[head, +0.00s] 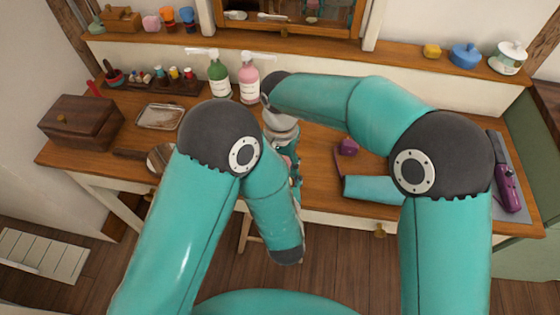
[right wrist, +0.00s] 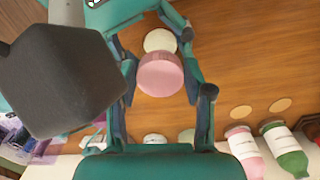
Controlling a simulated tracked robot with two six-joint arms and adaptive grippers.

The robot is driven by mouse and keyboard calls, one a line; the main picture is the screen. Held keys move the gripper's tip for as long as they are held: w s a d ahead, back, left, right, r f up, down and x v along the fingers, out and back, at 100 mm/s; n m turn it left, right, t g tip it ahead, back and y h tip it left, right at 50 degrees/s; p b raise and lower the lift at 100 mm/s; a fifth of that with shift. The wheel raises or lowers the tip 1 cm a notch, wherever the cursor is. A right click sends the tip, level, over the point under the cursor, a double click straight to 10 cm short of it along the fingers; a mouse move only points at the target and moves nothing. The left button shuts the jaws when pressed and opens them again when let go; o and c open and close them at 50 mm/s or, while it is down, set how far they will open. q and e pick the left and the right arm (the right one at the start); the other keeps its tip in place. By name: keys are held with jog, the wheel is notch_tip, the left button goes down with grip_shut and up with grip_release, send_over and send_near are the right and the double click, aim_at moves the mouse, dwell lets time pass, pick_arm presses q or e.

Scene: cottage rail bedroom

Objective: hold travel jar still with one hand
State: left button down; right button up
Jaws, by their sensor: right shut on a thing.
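A pink round jar (right wrist: 160,76), likely the travel jar, sits between the fingers of my right gripper (right wrist: 162,100) in the right wrist view. The right gripper is shut on it. A cream round disc (right wrist: 160,41) shows just beyond the jar; I cannot tell whether it is a lid or part of the jar. Teal and dark parts of my left gripper (right wrist: 145,28) come in from the top, close around the disc. Its hold is unclear. In the head view my arms hide most of the jar and both grippers' fingertips.
A green pump bottle (head: 219,78) and a pink pump bottle (head: 249,82) stand behind my arms. A wooden box (head: 80,122), a metal tray (head: 160,117) and a round mirror (head: 160,157) lie left.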

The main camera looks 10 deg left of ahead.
jog(key=n, duration=0.4)
jog(key=shift+w+a, duration=0.1)
jog(key=n, duration=0.4)
jog(key=shift+n, duration=0.3)
jog(key=n, duration=0.6)
jog(key=shift+d, duration=0.4)
jog(key=n, duration=0.6)
jog(key=shift+w+d+n, duration=0.15)
jog(key=shift+n, duration=0.15)
jog(key=n, duration=0.4)
jog(key=shift+w+n, duration=0.1)
jog(key=shift+n, duration=0.2)
jog(key=shift+d, duration=0.1)
jog(key=shift+w+r, duration=0.1)
jog(key=shift+r, duration=0.2)
jog(key=shift+w+r, duration=0.1)
jog(key=shift+r, duration=0.85)
jog(key=shift+d+r, duration=0.1)
